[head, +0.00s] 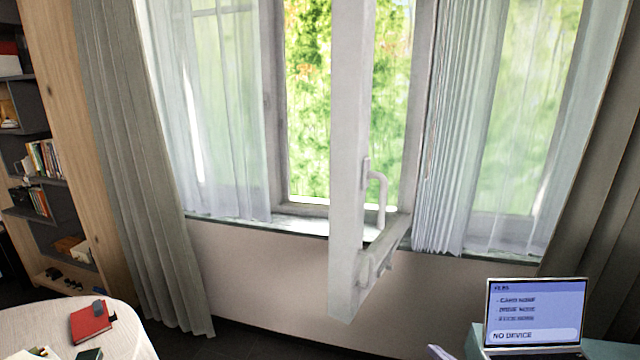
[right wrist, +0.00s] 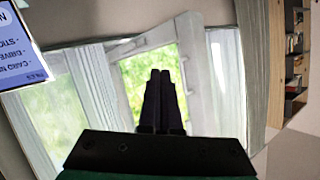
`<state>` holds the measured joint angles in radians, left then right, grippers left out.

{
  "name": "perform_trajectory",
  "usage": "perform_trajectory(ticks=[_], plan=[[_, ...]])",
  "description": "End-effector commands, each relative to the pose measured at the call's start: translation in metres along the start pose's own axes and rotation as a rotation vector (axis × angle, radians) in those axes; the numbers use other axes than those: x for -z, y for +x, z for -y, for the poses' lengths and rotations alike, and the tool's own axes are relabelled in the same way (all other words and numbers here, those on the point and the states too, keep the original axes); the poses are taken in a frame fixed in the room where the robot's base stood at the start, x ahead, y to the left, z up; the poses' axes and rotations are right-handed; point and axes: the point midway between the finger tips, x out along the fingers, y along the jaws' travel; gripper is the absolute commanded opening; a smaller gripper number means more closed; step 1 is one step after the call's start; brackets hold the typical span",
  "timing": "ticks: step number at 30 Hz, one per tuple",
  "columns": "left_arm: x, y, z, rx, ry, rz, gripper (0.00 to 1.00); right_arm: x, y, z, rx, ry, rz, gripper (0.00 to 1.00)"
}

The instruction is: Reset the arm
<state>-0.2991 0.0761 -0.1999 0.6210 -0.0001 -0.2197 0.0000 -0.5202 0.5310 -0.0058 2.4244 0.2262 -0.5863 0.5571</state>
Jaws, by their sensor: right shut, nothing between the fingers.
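My right gripper (right wrist: 160,72) shows in the right wrist view with its two black fingers together. It is shut and empty, pointing toward the window area with nothing touching the fingertips. In the head view I cannot make out its fingers. My left gripper is in neither view.
A white window sash (head: 347,180) stands swung open into the room, with a handle (head: 379,195) on it. A laptop (head: 535,308) sits on a teal surface (head: 476,340) at lower right; its screen (right wrist: 18,48) also shows upside down in the wrist view. A round table (head: 40,325) holds a red book (head: 91,322).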

Motion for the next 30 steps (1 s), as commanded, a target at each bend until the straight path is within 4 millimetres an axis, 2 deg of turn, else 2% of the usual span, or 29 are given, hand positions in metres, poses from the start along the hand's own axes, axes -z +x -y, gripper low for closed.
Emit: perform_trajectory(ticks=[1, 6, 12, 15, 16, 23, 26, 29, 30], plan=[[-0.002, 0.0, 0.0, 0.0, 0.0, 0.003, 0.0, -0.021, -0.002, -0.007, -0.053, -0.022, 0.075, 0.0], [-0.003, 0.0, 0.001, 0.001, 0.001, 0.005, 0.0, -0.095, -0.025, -0.026, -0.197, -0.123, 0.384, 0.0], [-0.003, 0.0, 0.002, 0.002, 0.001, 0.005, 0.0, -0.162, -0.069, -0.027, -0.249, -0.203, 0.728, 0.0], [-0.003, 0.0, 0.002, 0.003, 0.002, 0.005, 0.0, -0.188, -0.095, -0.021, -0.24, -0.229, 0.893, 0.0], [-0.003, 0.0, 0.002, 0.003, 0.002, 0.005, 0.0, -0.196, -0.096, -0.022, -0.238, -0.235, 0.923, 0.0], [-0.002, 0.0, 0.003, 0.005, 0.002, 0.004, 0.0, -0.271, -0.057, -0.048, -0.239, -0.235, 0.955, 0.0], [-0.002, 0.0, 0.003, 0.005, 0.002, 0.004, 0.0, -0.311, -0.047, -0.06, -0.237, -0.234, 0.975, 0.0], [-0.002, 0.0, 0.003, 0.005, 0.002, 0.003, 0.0, -0.359, -0.041, -0.073, -0.235, -0.233, 0.997, 0.0], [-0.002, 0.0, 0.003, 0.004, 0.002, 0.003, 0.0, -0.382, -0.041, -0.08, -0.234, -0.233, 1.009, 0.0]])
